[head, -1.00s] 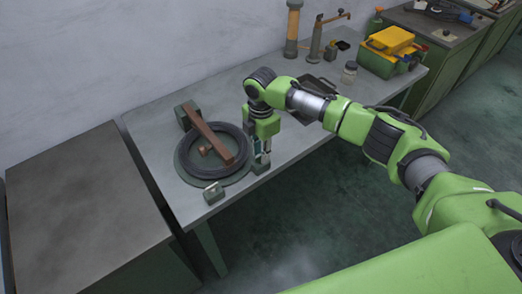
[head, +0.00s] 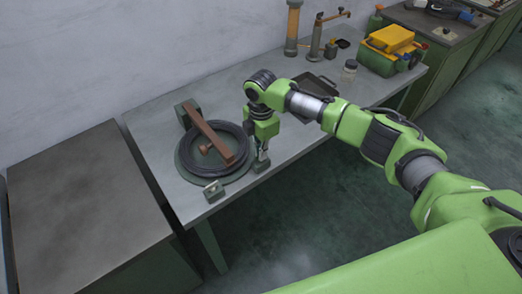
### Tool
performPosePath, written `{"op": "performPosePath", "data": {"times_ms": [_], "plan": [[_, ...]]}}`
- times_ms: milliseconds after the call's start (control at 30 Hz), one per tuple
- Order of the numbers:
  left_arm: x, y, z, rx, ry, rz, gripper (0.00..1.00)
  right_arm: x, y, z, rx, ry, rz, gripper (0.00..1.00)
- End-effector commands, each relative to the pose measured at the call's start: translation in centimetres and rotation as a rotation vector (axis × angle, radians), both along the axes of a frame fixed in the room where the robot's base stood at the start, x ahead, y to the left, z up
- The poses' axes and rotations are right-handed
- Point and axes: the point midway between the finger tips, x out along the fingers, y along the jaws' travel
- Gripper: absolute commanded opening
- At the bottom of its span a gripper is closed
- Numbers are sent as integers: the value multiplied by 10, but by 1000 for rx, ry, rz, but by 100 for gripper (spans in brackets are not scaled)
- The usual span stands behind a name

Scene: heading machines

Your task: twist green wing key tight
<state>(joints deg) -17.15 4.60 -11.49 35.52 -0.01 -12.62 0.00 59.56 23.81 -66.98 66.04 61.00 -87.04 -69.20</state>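A round grey-green base (head: 184,167) on the grey workbench carries a black coil (head: 188,148) with a brown bar (head: 212,136) across it. Small green blocks stand around its edge, one at the front (head: 214,191) and one at the right (head: 261,166). My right gripper (head: 263,154) points down right above the right block, its fingertips at or close to the block's top. I cannot make out a green wing key there; the fingers may hide it. The finger gap is too small to judge. My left gripper is out of view.
A dark tray (head: 314,84) lies on the bench behind my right arm. A jar (head: 349,70), a yellow-topped green toolbox (head: 390,48) and upright tools (head: 315,38) stand farther back. A bare dark table (head: 85,205) stands at the left.

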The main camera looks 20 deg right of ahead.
Motion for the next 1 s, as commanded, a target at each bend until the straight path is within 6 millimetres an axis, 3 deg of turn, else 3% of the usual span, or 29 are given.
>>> {"op": "performPosePath", "data": {"times_ms": [1000], "plan": [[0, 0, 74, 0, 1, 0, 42, 0, 1, 4, 2, 1, -897, 0]]}}
